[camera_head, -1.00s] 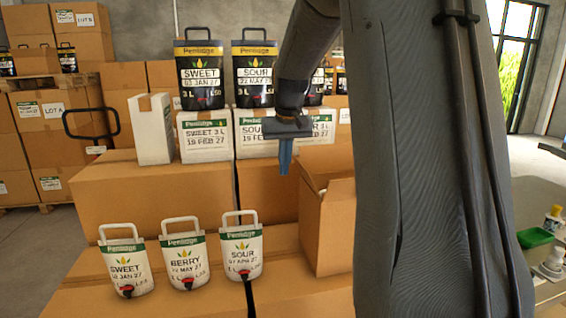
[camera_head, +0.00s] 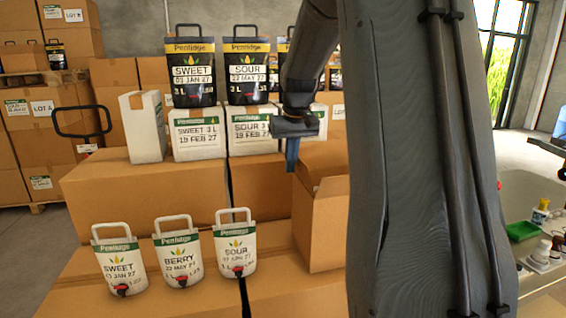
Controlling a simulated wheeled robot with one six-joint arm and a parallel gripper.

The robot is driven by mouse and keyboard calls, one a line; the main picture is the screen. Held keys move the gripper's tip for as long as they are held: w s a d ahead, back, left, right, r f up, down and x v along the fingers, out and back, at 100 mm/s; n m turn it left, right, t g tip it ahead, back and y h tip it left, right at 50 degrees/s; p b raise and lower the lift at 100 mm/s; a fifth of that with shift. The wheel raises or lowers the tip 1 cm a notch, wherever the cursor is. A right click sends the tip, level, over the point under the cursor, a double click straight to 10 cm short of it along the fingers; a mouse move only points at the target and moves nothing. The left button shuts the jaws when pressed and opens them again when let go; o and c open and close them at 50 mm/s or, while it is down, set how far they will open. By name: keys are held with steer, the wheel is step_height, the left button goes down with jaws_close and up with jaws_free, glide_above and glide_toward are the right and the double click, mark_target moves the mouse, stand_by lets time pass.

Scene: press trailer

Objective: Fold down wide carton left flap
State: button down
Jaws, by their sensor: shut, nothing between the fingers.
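An open brown carton (camera_head: 322,232) stands on the lower boxes right of centre. Its right part is hidden behind my arm. A narrow flap (camera_head: 303,174) stands up at its left edge, and a short flap (camera_head: 334,187) shows at its front. My gripper (camera_head: 292,160) points straight down with its fingers together and empty. Its tips appear at the top of the left flap; I cannot tell whether they touch it.
Three white pouches, Sweet (camera_head: 119,262), Berry (camera_head: 178,255) and Sour (camera_head: 235,245), stand left of the carton. White boxes (camera_head: 197,136) and black pouches (camera_head: 192,72) stand behind on a higher box row.

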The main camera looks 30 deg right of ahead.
steer(key=s+d+p, duration=0.1)
steer(key=d, duration=0.5)
steer(key=shift+s, duration=0.35)
steer(key=d+f, duration=0.1)
steer(key=f, duration=0.1)
steer(key=d+f, duration=0.1)
steer(key=shift+s+d+f+b, duration=0.3)
steer(key=shift+s+d+f, duration=0.1)
stand_by(0.4)
steer(key=shift+r, duration=0.1)
steer(key=w+p+v, duration=0.1)
steer(key=p+v, duration=0.2)
steer(key=v, duration=0.4)
steer(key=w+d+p+v, duration=0.1)
steer(key=w+p+v, duration=0.1)
steer(key=v, duration=0.5)
steer(key=shift+r+p, duration=0.4)
steer(key=shift+r, duration=0.1)
steer(key=shift+a, duration=0.1)
